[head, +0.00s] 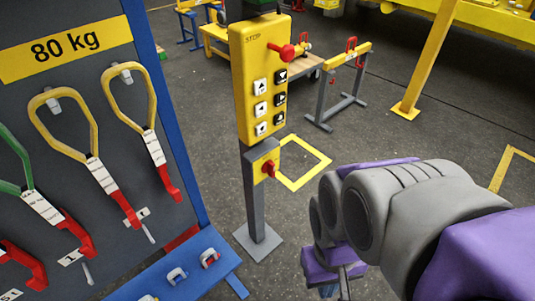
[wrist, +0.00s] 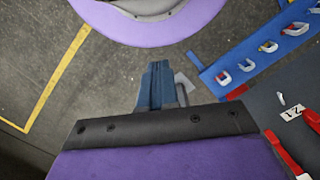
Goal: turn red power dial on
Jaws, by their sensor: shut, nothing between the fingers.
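The red power dial (head: 269,168) sits on a small yellow box (head: 259,156) on the grey post, below the yellow control panel (head: 252,95), in the head view. The wrist view does not show the dial. My gripper (wrist: 158,68) is shut and empty, with its dark blue-grey fingers together in the wrist view. In the head view my arm comes in from the right, and its lower end is low in the picture, right of the post and apart from the dial. The fingertips are hard to make out there.
A larger red knob (head: 284,51) sticks out of the panel above several push buttons. At left stands a tool board (head: 90,100) with hanging slings and a blue ledge (head: 185,272). A low grey trestle (head: 338,90) stands behind.

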